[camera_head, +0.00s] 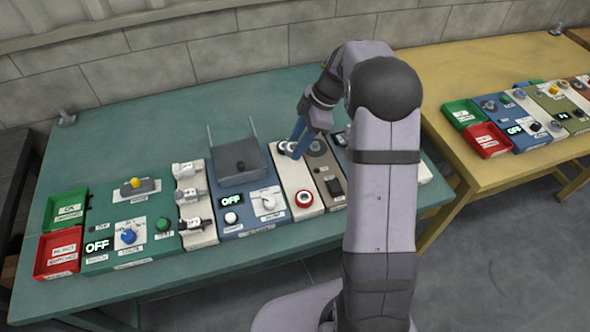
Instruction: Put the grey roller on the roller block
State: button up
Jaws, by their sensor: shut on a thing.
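My gripper (297,138), with blue fingers, points down over the back of the cream panel (291,177). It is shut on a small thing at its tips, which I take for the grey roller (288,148). The roller is small and partly hidden by the fingers, so I cannot tell its tilt or whether it touches the panel. I cannot pick out the roller block for certain. My arm covers part of the units at the right of the green table.
A blue panel with a raised grey tray (240,165) and two thin upright rods stands just left of my gripper. A brown panel with a grey disc (317,147) is to the right. Green (67,210) and red (58,254) bins stand at the far left. The front table strip is clear.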

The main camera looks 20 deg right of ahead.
jog(key=shift+f+p, duration=1.45)
jog(key=shift+f, duration=3.3)
jog(key=shift+f, duration=0.2)
jog(key=o, duration=1)
jog(key=shift+o, duration=0.2)
jog(key=shift+r, duration=0.15)
